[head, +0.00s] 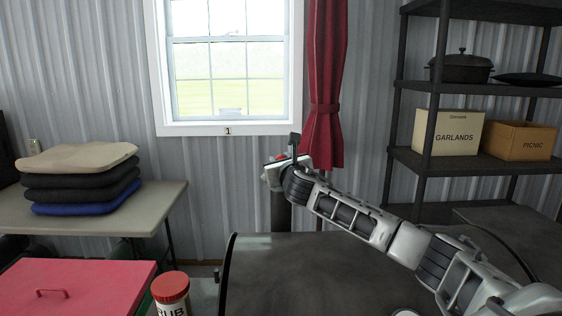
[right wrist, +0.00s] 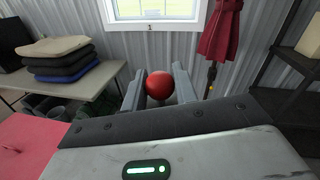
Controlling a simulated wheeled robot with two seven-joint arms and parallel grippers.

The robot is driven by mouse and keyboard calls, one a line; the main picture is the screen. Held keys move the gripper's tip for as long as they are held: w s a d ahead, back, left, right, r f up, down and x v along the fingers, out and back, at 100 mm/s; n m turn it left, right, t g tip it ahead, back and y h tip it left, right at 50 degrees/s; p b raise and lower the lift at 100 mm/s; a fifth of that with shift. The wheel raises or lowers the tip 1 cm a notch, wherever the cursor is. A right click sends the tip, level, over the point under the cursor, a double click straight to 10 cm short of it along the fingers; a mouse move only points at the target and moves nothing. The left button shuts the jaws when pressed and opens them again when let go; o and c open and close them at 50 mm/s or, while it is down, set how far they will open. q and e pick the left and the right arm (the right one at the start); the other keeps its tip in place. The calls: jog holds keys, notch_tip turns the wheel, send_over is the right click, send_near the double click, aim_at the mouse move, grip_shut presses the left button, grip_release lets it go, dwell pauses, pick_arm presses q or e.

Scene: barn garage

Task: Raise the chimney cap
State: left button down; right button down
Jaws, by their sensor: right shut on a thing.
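A red ball-shaped knob (right wrist: 159,85) sits between the two fingers of my right gripper in the right wrist view; I take it for the chimney cap's knob. In the head view my right gripper (head: 279,163) is at the top of a dark upright pipe (head: 281,213), shut on the knob, and only a little red shows there. The pipe, likely the chimney, stands behind a dark, broad surface (head: 300,270). The rest of the cap is hidden by my gripper, so I cannot tell whether it touches the pipe. My left gripper is not in view.
A table (head: 165,200) with stacked cushions (head: 80,178) stands left. A red lid (head: 85,285) and a red-capped rub jar (head: 171,290) are at front left. A dark shelf (head: 400,155) with boxes stands right. A window (head: 228,70) and red curtain (head: 325,90) are behind.

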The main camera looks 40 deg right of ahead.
jog(key=c, duration=1.1)
grip_release()
jog(key=shift+r, duration=0.45)
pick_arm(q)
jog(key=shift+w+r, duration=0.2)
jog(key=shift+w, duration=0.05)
pick_arm(e)
jog(key=shift+f, duration=0.1)
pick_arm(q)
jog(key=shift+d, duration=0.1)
pick_arm(e)
jog(key=shift+f, duration=0.1)
pick_arm(q)
jog(key=b, duration=0.2)
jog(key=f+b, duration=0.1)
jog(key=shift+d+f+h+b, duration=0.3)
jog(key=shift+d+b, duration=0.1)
pick_arm(e)
jog(key=v, duration=1.6)
